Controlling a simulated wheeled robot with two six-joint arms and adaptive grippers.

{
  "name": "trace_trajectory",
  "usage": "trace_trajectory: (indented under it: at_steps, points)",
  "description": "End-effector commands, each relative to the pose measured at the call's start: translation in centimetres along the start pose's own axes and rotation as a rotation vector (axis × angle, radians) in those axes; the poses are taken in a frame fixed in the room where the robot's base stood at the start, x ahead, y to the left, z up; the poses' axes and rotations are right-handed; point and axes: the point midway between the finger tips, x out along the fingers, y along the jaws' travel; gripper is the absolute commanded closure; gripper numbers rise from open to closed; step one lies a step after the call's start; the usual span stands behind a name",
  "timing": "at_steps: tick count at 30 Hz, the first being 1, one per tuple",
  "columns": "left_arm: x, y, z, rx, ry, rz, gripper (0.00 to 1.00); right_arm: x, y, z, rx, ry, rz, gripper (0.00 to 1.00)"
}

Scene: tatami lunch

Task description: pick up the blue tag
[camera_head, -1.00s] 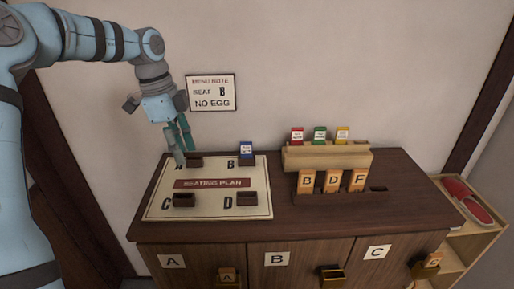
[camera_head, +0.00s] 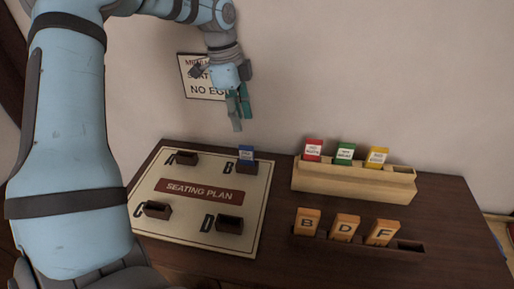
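The blue tag (camera_head: 246,153) stands upright in the dark holder at seat B (camera_head: 247,167) on the seating plan board (camera_head: 178,217). It has a white label with print too small to read. My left gripper (camera_head: 238,117) is above and slightly left of the blue tag, pointing down, apart from it. Its two green fingers look slightly parted with nothing seen between them. My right gripper is not in view.
A wooden rack (camera_head: 350,183) holds a red tag (camera_head: 313,149), a green tag (camera_head: 345,153) and a yellow tag (camera_head: 377,157). In front, a dark rack (camera_head: 410,247) holds orange tags B, D and F. A menu note (camera_head: 205,91) hangs on the wall.

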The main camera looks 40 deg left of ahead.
Motion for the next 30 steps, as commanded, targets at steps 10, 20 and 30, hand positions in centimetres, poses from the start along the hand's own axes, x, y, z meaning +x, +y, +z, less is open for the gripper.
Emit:
trace_trajectory:
  at_steps: [10, 20, 30]
  points:
    - [7.0, -0.8, -0.4, -0.001, -0.009, 0.01, 0.67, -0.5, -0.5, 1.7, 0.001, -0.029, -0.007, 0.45]
    - [11.3, -1.1, -0.6, -0.005, -0.007, 0.007, 0.67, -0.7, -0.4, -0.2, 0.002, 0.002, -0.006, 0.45]
    - [11.2, -1.1, -0.5, -0.005, -0.006, 0.007, 1.0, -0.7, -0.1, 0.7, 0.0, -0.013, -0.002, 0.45]
